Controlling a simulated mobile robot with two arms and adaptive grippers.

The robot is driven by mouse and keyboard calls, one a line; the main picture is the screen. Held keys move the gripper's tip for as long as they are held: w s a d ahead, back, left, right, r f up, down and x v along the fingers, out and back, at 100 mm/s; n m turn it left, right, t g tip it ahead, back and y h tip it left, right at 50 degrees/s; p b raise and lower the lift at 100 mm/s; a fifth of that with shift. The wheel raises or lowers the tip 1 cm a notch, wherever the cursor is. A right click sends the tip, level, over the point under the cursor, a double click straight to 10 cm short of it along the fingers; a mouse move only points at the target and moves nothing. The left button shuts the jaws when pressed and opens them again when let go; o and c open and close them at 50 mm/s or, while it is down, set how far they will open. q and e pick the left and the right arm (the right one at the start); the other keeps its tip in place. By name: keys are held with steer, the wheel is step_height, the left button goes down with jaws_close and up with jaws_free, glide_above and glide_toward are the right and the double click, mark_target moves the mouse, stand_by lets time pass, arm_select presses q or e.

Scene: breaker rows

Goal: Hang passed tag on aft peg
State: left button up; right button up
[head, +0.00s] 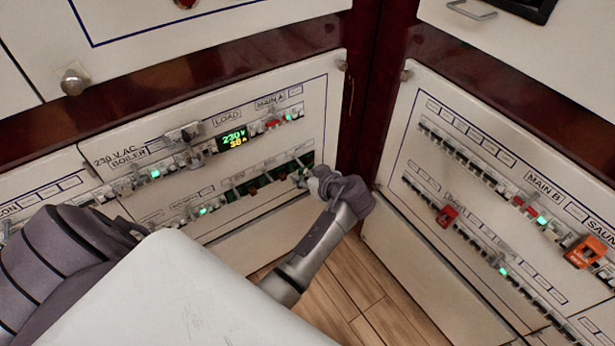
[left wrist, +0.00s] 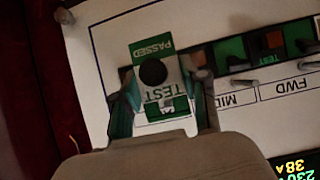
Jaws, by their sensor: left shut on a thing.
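The passed tag (left wrist: 160,85) is a green and white card with a black round hole, reading PASSED and TEST upside down in the left wrist view. My left gripper (left wrist: 164,102) is shut on it, a finger along each side. In the head view my left gripper (head: 306,175) is at the right end of the lower row on the MAIN A panel (head: 325,110). The labels MID (left wrist: 237,99) and FWD (left wrist: 292,87) show beside the tag. No aft label or peg can be made out; the tag and gripper cover that part. My right gripper is not in view.
A lit meter (head: 233,139) sits above the lower row. A dark red post (head: 378,90) stands in the corner, right of my gripper. The MAIN B panel (head: 480,180) carries a red lockout (head: 447,215) and an orange lockout (head: 585,252). Wooden floor (head: 340,290) shows below.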

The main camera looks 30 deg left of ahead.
arm_select(q)
steer(key=shift+w+a, duration=0.35)
steer(key=shift+a, duration=0.45)
steer(key=o, duration=0.9)
steer(key=shift+r, duration=0.1)
step_height(320, 180, up, 10)
steer(key=shift+f, duration=0.1)
stand_by(1.1)
